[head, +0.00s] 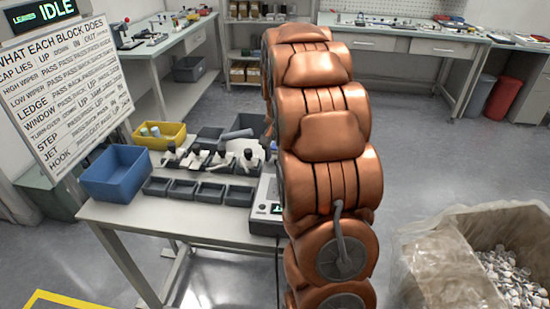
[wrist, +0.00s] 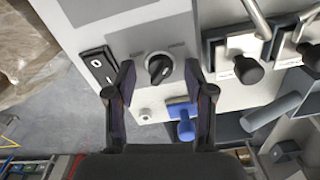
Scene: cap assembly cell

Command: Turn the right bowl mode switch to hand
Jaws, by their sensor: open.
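A black rotary mode switch (wrist: 159,69) with a pale pointer mark sits on a light grey control panel (wrist: 152,22) in the wrist view. The small labels beside it are too blurred to read. My gripper (wrist: 160,64) is open, with one finger on each side of the switch. A gap shows between each finger and the knob, and I cannot tell how far the fingertips are from the panel. In the head view my copper arm hides the gripper and most of the control box (head: 263,210).
Levers stand at the right. In the head view, a blue bin (head: 117,173) and several black trays share the table; a bag-lined bin (head: 490,225) stands right.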

